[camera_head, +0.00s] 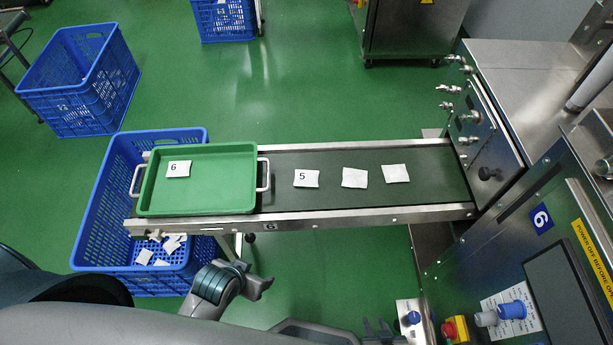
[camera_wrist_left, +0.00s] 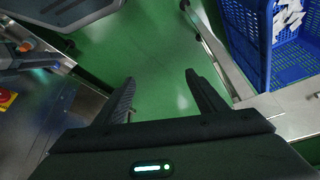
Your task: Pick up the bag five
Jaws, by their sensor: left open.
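Bag five (camera_head: 306,179) is a small white bag printed "5", lying flat on the dark conveyor belt (camera_head: 330,205) to the right of the green tray (camera_head: 235,190). In the head view my left arm (camera_head: 214,283) is in front of the conveyor and blue crate, well short of bag five; its fingertips are hard to make out. In the left wrist view my left gripper (camera_wrist_left: 160,80) is open and empty over green floor; bag five is not seen there. Dark prongs, which look like my right gripper (camera_head: 378,328), show at the bottom; their opening is unclear.
Bag six (camera_head: 179,169) lies in the tray. Two other white bags (camera_head: 354,178) (camera_head: 396,173) lie right of bag five. A blue crate (camera_head: 90,235) with loose bags stands under the tray end. The conveyor's metal rail (camera_head: 340,217) and the machine (camera_head: 500,240) bound the space.

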